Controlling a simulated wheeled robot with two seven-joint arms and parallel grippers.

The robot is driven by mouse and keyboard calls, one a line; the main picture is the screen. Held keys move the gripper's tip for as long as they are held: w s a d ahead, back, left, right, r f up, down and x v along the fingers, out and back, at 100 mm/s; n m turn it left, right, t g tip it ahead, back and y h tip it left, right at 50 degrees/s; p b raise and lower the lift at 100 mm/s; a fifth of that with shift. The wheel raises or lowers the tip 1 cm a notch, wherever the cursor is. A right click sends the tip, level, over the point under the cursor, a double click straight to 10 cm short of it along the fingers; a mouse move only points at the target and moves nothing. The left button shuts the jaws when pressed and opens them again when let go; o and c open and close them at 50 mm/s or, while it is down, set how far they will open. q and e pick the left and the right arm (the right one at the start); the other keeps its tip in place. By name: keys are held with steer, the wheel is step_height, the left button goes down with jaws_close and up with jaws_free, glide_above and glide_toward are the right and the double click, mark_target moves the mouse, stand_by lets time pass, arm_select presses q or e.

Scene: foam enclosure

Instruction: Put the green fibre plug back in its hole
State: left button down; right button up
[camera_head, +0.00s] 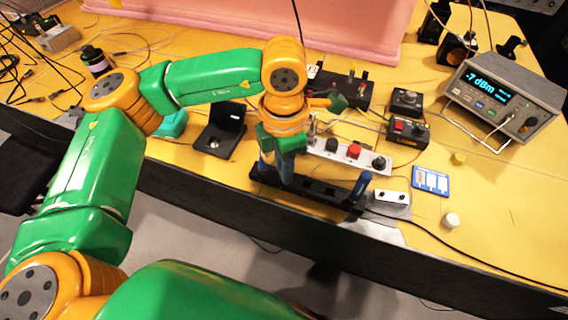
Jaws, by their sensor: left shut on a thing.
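My left gripper (278,178) points down over the black rack (322,194) at the table's front edge. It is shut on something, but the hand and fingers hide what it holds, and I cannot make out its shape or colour. I cannot pick out the green fibre plug or its hole. A pale panel (332,153) with a red knob and dark knobs lies just behind and to the right of the gripper. My right gripper is not in view.
A blue-handled tool (360,187) stands at the rack's right end. A white box (391,198), blue card (430,181) and pale round cap (450,220) lie to the right. Behind are control boxes (408,132) and a display meter (504,97). An open black case (220,139) is left.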

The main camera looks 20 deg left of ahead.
arm_select(q)
steer(key=shift+f, duration=0.25)
steer(key=c, duration=0.7)
jaws_free()
steer(key=shift+r, duration=0.1)
step_height(320, 180, up, 7)
steer(key=shift+r+b, duration=0.1)
steer(key=shift+b, duration=0.6)
